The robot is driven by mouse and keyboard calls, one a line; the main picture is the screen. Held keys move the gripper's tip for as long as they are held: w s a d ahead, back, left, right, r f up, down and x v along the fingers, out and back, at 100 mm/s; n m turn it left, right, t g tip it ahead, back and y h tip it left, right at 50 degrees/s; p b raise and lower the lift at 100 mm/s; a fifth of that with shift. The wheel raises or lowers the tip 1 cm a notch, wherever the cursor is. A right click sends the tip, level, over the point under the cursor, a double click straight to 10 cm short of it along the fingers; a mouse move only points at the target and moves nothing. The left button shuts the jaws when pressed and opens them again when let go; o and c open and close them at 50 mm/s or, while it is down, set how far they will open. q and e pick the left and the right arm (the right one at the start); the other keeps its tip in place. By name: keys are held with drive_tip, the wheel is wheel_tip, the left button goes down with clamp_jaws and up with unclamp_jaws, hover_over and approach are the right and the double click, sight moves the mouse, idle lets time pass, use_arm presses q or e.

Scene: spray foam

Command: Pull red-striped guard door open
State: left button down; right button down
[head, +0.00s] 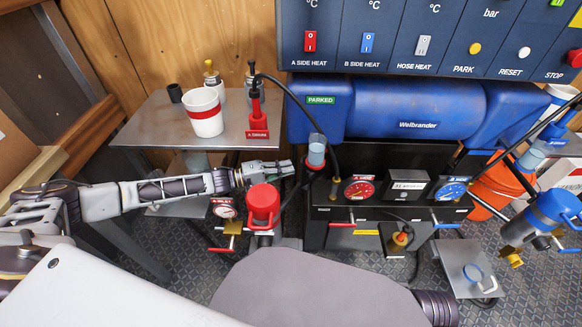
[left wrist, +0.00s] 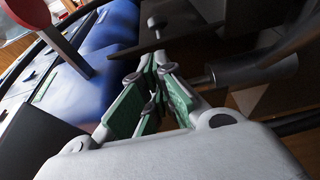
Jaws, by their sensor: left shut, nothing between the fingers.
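I cannot make out a red-striped guard door in either view. My left gripper (head: 284,167) reaches in from the left in the head view. It is shut and empty, just above the red-capped cylinder (head: 263,203) and left of the grey-blue cylinder with a black hose (head: 316,152). In the left wrist view its green-padded fingers (left wrist: 153,78) are together with nothing held between them. A blue machine body and a dark panel lie beyond them there. My right gripper is not in view.
A blue Welbrander machine (head: 418,108) sits under a control panel (head: 430,40). A metal side table (head: 150,128) holds a red-banded white cup (head: 204,122) and a red A-side holder (head: 257,118). Gauges (head: 358,189), hoses and valves crowd the middle. An orange bucket (head: 497,188) stands right.

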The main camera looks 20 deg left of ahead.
use_arm(q)
drive_tip(key=shift+v, duration=2.4)
